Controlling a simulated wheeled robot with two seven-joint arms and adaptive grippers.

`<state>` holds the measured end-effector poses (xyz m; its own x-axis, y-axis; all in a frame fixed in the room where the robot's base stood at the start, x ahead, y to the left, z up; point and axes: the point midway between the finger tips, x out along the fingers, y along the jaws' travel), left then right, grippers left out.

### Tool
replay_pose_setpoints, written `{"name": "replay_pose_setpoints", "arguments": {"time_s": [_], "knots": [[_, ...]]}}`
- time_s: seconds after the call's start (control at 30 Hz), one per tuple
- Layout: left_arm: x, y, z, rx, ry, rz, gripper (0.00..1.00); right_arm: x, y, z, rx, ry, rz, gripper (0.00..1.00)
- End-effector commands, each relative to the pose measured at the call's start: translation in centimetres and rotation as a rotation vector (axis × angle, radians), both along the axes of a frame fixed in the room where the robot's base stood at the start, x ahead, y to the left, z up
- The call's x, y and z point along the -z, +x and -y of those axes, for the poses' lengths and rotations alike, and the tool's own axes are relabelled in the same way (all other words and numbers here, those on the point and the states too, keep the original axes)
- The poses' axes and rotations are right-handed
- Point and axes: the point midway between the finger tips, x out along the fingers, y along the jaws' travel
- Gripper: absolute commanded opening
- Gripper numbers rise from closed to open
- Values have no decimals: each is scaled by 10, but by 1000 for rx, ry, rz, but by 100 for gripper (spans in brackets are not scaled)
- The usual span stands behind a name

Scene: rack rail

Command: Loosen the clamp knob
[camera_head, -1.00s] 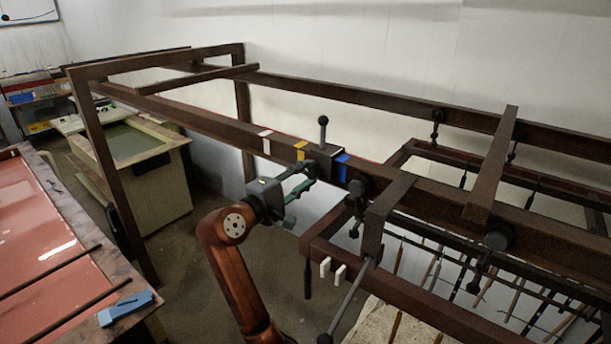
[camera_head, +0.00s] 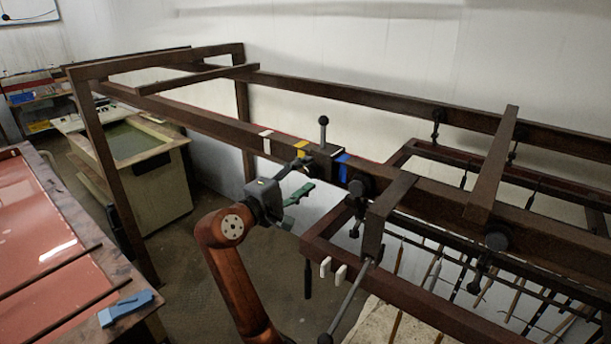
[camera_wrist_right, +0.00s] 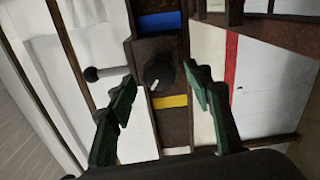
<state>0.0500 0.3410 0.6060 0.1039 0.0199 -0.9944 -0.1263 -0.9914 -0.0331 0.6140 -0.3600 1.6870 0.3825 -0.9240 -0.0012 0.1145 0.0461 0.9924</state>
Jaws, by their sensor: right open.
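The clamp is a dark block (camera_head: 326,158) on the long brown rail, with a ball-ended lever (camera_head: 323,122) standing up from it. In the right wrist view its round black knob (camera_wrist_right: 158,73) with a small white mark faces the camera, and the lever's ball (camera_wrist_right: 91,74) is at left. My right gripper (camera_head: 306,174) is open in front of the clamp. In the wrist view its green-padded fingers (camera_wrist_right: 160,84) stand on either side of the knob, with gaps to it. In the head view the knob is not clear behind the fingers. My left gripper is out of view.
The rail (camera_head: 215,126) carries white (camera_head: 265,142), yellow (camera_head: 300,149) and blue (camera_head: 341,168) bands near the clamp. A hanging frame (camera_head: 425,306) with several rods and other dark knobs is at right. A red-topped table (camera_head: 35,225) is at left.

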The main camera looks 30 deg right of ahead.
Motion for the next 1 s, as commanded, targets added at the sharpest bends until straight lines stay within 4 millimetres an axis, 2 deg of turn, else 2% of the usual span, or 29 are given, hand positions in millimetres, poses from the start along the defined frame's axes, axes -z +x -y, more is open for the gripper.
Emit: {"name": "replay_pose_setpoints", "arguments": {"time_s": [0.5, 0.7, 1.0], "knots": [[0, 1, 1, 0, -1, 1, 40, 0, -36, -89, -3, 0, 0, 47], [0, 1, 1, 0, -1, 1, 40, 0, -43, -104, -1, 0, 0, 47], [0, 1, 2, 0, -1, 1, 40, 0, -44, -106, 0, -1, 0, 47]]}}
